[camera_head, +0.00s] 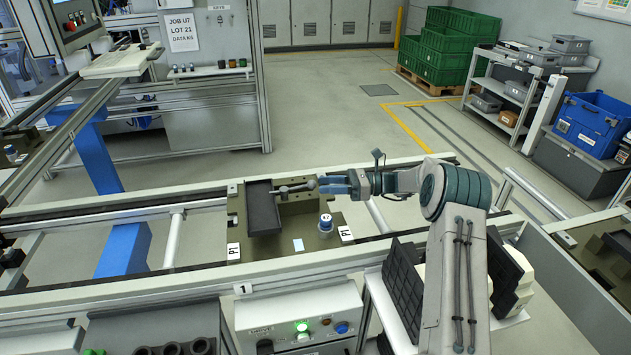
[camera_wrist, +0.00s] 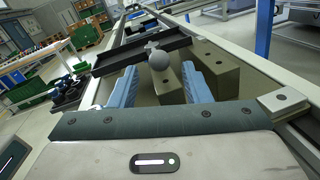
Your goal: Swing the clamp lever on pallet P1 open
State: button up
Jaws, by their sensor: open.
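Pallet P1 (camera_head: 285,249) is a dark olive plate on the rails, with white P1 labels. Its clamp lever (camera_head: 291,188) is a grey bar ending in a round grey knob (camera_head: 312,184), lying roughly sideways beside a long black tray-like part (camera_head: 262,208). My gripper (camera_head: 334,184) is open just right of the knob, its blue fingers pointing left. In the wrist view the knob (camera_wrist: 158,60) appears in the gap between the blue fingers (camera_wrist: 158,87), near their tips. Whether it touches either finger cannot be told. The lever's pivot is not clear.
Tan blocks (camera_wrist: 210,75) stand close behind and beside the fingers. A blue-topped white post (camera_head: 326,223) rises from the pallet below my gripper. The rail (camera_head: 130,195) runs along the far side. A control box (camera_head: 298,320) stands in front.

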aim_at(313, 184)
jog(key=shift+w+a+p, duration=0.1)
jog(key=shift+a+p, duration=0.35)
jog(key=shift+a, duration=1.95)
grip_shut()
jog(key=shift+d, duration=0.15)
